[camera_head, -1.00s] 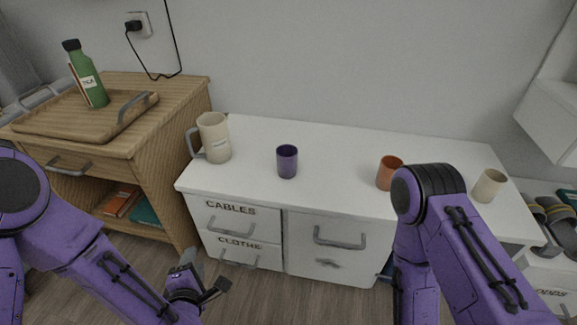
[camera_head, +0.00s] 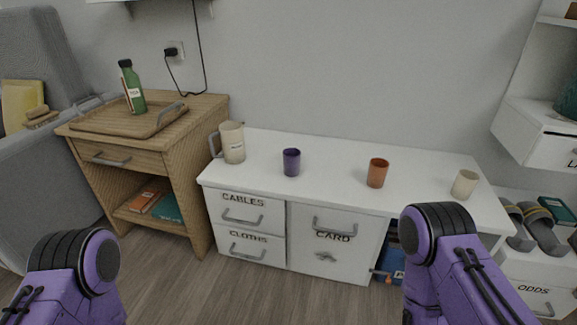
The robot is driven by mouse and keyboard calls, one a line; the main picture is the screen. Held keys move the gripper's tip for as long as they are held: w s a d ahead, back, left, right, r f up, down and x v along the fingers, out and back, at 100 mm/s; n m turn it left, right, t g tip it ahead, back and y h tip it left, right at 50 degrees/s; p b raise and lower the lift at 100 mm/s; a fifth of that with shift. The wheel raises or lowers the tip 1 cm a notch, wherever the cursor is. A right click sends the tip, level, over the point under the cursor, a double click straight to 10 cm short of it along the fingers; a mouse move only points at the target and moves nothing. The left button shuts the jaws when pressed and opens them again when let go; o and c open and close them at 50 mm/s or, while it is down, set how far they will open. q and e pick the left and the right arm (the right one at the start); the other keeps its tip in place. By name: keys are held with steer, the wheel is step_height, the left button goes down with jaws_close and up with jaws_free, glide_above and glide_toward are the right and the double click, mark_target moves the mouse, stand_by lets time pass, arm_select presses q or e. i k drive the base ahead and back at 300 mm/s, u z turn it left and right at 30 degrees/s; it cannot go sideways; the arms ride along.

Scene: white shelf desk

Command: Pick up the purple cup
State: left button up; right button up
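The purple cup (camera_head: 291,162) stands upright on the white desk (camera_head: 335,160), between the beige pitcher and the orange cup, a little back from the front edge. Nothing touches it. Both of my purple arms show at the bottom of the view, the left one at the lower left and the right one at the lower right, in front of the desk and well apart from the cup. Neither gripper shows in this view.
A beige pitcher (camera_head: 232,143) stands left of the purple cup. An orange cup (camera_head: 377,173) and a cream cup (camera_head: 465,184) stand to its right. A wooden cabinet (camera_head: 187,144) with a tray and green bottle (camera_head: 133,90) adjoins the desk's left end.

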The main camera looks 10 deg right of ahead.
mark_target(292, 163)
steer(key=z, duration=0.2)
steer(key=i, duration=0.95)
steer(key=z, duration=0.4)
